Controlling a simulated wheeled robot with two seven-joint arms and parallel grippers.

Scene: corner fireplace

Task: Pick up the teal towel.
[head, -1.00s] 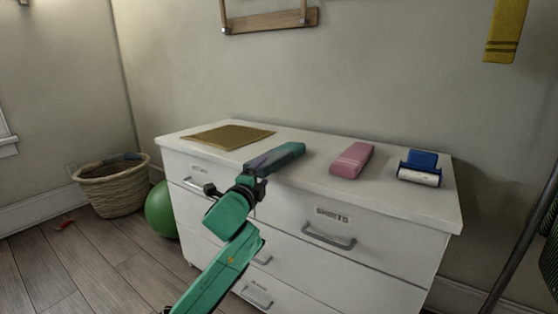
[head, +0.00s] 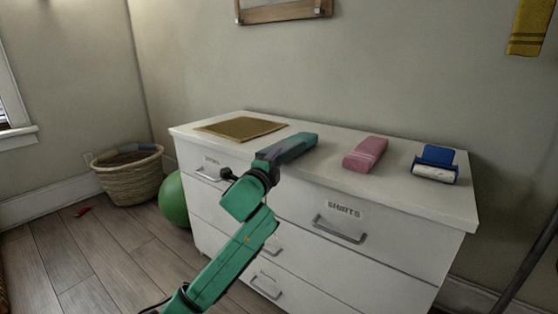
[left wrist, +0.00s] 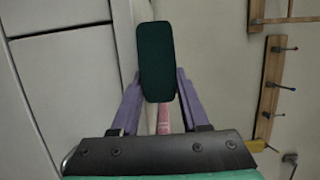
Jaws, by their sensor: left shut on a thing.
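The teal towel (head: 296,146) is a folded, oblong bundle at the top of the white dresser (head: 335,163), near its front edge. In the left wrist view the towel (left wrist: 156,60) shows dark, end-on, between the two purple fingers. My left gripper (head: 272,154) comes from the front and is shut on the towel's near end; its fingers also show in the left wrist view (left wrist: 157,95). I cannot tell whether the towel still touches the dresser top. My right gripper is not in view.
A pink folded towel (head: 365,154) and a blue and white roller-like object (head: 436,164) lie to the right on the dresser. A tan mat (head: 240,129) lies at the left. A wicker basket (head: 128,178) and green ball (head: 174,199) stand on the floor at left.

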